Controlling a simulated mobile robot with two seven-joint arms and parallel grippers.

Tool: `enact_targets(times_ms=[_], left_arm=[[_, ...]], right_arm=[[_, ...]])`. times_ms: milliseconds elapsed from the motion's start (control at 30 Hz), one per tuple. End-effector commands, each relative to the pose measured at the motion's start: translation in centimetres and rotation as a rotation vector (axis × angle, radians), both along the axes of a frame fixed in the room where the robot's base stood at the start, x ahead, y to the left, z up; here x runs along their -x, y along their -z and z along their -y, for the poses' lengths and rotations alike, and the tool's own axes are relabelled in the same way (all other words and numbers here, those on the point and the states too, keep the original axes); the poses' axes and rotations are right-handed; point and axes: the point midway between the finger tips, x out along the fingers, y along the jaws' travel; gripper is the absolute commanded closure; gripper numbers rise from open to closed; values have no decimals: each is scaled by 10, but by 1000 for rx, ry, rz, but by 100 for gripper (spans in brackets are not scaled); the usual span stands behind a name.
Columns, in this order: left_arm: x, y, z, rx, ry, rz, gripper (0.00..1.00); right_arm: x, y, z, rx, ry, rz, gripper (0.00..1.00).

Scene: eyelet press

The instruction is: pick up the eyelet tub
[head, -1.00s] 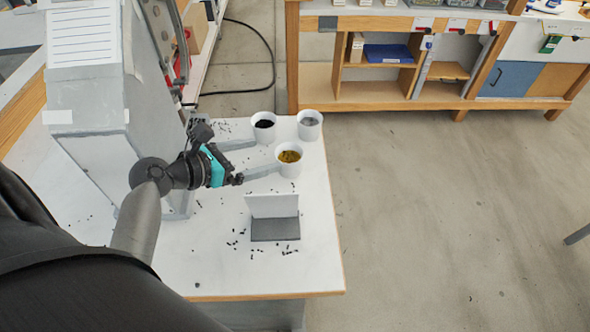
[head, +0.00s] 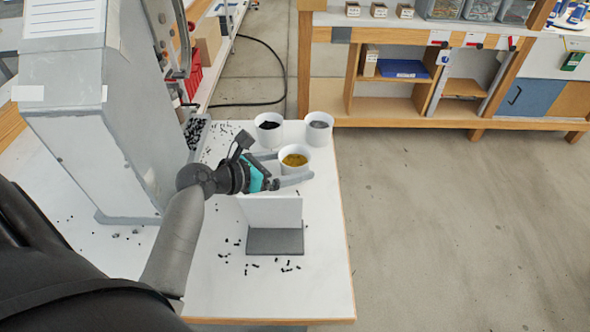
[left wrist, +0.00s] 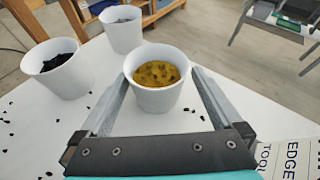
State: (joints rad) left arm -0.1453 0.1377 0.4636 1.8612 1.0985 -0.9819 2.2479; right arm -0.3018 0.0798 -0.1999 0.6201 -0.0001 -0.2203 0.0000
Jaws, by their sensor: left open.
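Three white tubs stand near the far right corner of the white table. One holds brass-coloured eyelets (head: 294,160), one holds black pieces (head: 269,130), and one holds grey pieces (head: 319,128). My left gripper (head: 296,167) is open, with its fingers reaching to either side of the brass eyelet tub. In the left wrist view the brass tub (left wrist: 156,85) stands between the two fingers, toward their tips, with a gap to the right finger. The black tub (left wrist: 60,72) and grey tub (left wrist: 122,30) stand beyond the left finger. My right gripper is not in view.
A grey press (head: 90,110) stands on the left of the table (head: 215,290). A small white and grey stand (head: 274,226) sits just in front of the gripper. Loose black pieces are scattered around. Shelving (head: 400,105) is at the back.

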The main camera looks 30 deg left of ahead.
Motion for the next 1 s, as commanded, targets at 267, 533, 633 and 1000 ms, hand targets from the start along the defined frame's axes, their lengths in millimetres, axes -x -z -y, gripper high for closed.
enact_targets(times_ms=[267, 533, 633, 1000], left_arm=[[-23, 14, 7, 1, 1, 3, 0], [-47, 25, 16, 0, 0, -1, 0], [-48, 25, 16, -1, -1, -1, 0], [-47, 25, 16, -1, -1, -1, 27]], right_arm=[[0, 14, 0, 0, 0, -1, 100], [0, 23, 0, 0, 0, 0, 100], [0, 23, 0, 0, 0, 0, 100], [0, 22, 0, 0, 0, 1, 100]])
